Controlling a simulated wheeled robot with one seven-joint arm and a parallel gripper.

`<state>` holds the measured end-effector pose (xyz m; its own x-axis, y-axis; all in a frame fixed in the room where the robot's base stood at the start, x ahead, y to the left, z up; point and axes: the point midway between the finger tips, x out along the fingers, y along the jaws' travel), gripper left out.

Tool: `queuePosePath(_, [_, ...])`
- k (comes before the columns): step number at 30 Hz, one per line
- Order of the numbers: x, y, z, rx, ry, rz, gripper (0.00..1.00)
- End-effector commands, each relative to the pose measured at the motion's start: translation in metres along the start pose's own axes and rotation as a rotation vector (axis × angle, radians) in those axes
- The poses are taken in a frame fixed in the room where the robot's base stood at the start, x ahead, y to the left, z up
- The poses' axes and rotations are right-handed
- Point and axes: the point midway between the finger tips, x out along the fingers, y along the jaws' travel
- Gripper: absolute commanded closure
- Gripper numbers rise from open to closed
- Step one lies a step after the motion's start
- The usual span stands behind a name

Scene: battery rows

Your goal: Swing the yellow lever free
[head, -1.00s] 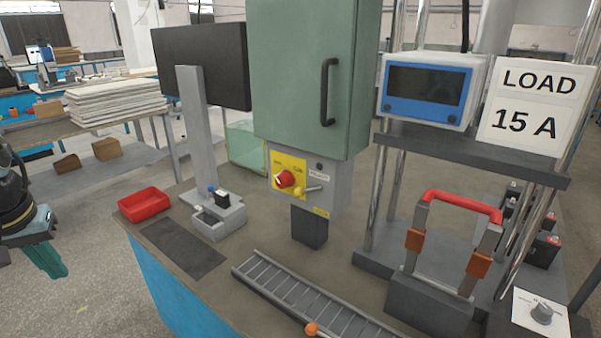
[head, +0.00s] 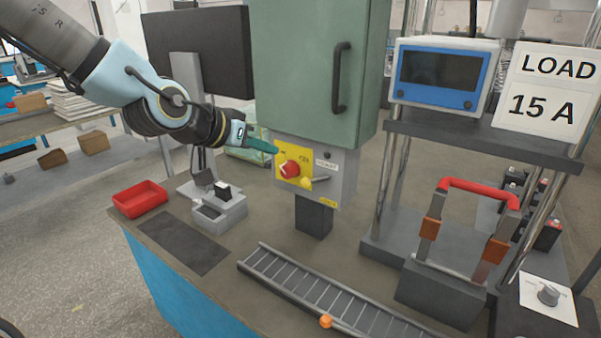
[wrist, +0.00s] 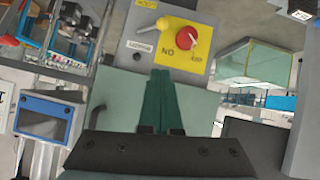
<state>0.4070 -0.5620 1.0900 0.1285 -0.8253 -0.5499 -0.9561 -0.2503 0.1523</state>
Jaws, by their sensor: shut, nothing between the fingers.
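The yellow lever (head: 306,182) sits at the lower right of a yellow plate on a grey switch box, with a grey rod pointing right. It also shows in the wrist view (wrist: 163,25), which sees the box upside down. A red knob (head: 289,169) is on the same plate, up and left of the lever. My gripper (head: 276,149) has green fingers, shut and empty, with tips by the plate's upper left in the head view. In the wrist view the fingers (wrist: 161,73) point toward the plate's edge. I cannot tell whether they touch it.
A green cabinet (head: 310,75) with a black handle hangs above the grey box (head: 342,180). A red tray (head: 140,199), a ladder-like rack (head: 320,295) and a red-handled breaker (head: 440,285) stand on the bench.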

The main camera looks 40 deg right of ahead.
Motion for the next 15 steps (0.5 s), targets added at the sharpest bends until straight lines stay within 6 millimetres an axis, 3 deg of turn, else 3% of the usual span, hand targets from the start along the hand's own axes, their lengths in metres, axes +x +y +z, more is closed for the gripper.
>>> queuePosePath(9, [0.001,0.0,0.001,0.001,-0.001,0.0,1.0])
queuePosePath(15, [0.019,0.0,0.003,0.001,-0.002,0.002,1.0])
